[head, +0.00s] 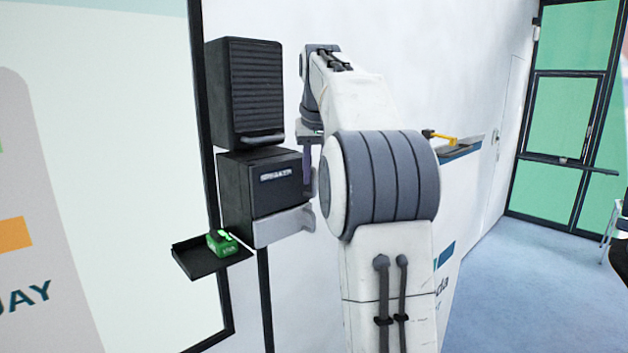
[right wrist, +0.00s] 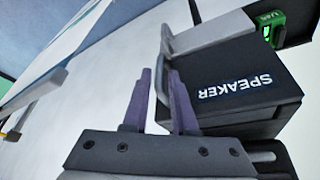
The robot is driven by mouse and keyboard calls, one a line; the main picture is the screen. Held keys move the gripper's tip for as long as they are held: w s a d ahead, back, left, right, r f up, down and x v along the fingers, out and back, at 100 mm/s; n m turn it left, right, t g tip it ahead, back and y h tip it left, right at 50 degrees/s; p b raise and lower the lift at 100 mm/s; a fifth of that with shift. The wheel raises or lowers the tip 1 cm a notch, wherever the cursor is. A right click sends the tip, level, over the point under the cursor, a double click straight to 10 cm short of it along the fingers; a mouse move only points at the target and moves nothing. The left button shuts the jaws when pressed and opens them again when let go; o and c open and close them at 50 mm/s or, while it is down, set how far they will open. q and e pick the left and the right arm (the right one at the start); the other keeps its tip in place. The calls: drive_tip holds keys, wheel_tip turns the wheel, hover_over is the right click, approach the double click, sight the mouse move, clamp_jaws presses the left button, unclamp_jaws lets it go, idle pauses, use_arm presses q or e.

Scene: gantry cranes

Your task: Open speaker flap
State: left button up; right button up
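The lower black box (head: 262,200) on the wall has a pale label on its front. The flap looks shut. My right gripper (head: 308,160) is beside the box's right side. In the right wrist view its two purple fingers (right wrist: 160,75) are apart, with the grey tab close to their tips; contact is unclear. My left gripper is not seen.
A ribbed black box (head: 258,90) with a handle hangs just above. A small black tray (head: 190,262) with a green device (head: 222,243) sticks out below left. A ledge with a yellow-handled item (head: 445,139) is to the right. Open floor lies at right.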

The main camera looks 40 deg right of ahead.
drive_tip(key=shift+x, duration=1.05)
clamp_jaws()
idle(0.7)
